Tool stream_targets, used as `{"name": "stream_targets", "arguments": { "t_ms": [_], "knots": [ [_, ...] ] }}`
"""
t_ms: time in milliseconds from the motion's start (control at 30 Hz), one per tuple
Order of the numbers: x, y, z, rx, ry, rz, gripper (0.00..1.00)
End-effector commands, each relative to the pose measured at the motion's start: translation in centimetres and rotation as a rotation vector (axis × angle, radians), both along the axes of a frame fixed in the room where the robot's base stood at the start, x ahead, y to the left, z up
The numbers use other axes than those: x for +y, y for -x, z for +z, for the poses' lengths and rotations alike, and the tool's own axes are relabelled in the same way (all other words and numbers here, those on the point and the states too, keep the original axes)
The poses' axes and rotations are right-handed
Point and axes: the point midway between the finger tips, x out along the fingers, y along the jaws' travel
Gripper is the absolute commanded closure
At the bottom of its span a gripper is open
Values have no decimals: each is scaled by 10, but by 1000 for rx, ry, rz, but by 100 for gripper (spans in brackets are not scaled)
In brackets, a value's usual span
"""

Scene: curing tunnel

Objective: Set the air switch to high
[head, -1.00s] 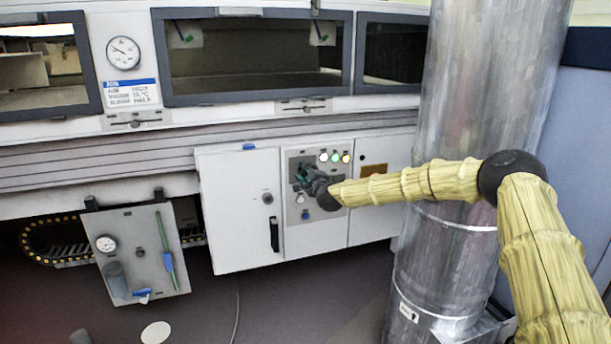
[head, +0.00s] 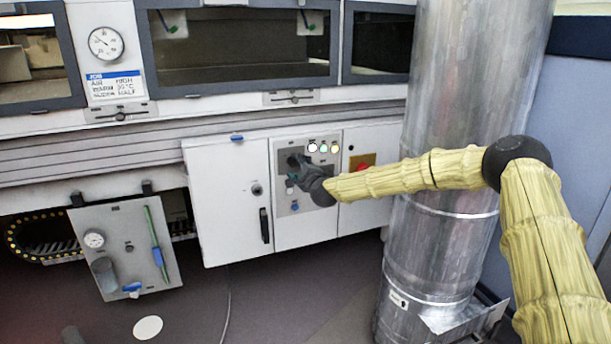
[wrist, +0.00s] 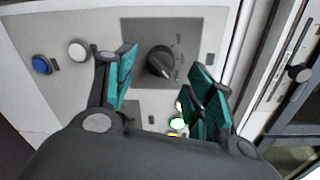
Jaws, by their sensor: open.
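The control panel (head: 310,220) is a grey plate on the white cabinet, below the oven windows. In the wrist view, a dark round rotary switch (wrist: 160,61) with a pointer ridge and several marks sits on a darker grey square, beyond and between my fingertips. My gripper (wrist: 158,82) is open, with teal finger pads on either side of the switch and nothing between them. In the head view my gripper (head: 298,172) is in front of the panel and hides most of the switch area.
White, green and yellow lamps (head: 322,148) are above my gripper. A blue button (wrist: 41,64) and a white button (wrist: 78,49) sit on the panel. A red knob (head: 363,168) is to the right. A metal duct (head: 455,120) stands beside my arm.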

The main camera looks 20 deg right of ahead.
Motion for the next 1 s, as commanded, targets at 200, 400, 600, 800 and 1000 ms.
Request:
{"name": "stream_targets", "arguments": {
  "t_ms": [200,400,600,800,1000],
  "knots": [
    [-2,39,3,0,-2,1,46],
    [-4,68,4,0,-2,-1,46],
    [-4,82,5,1,-2,0,46],
    [-5,85,5,0,-2,-1,46],
    [-4,84,5,0,-1,-1,46]
  ]
}}
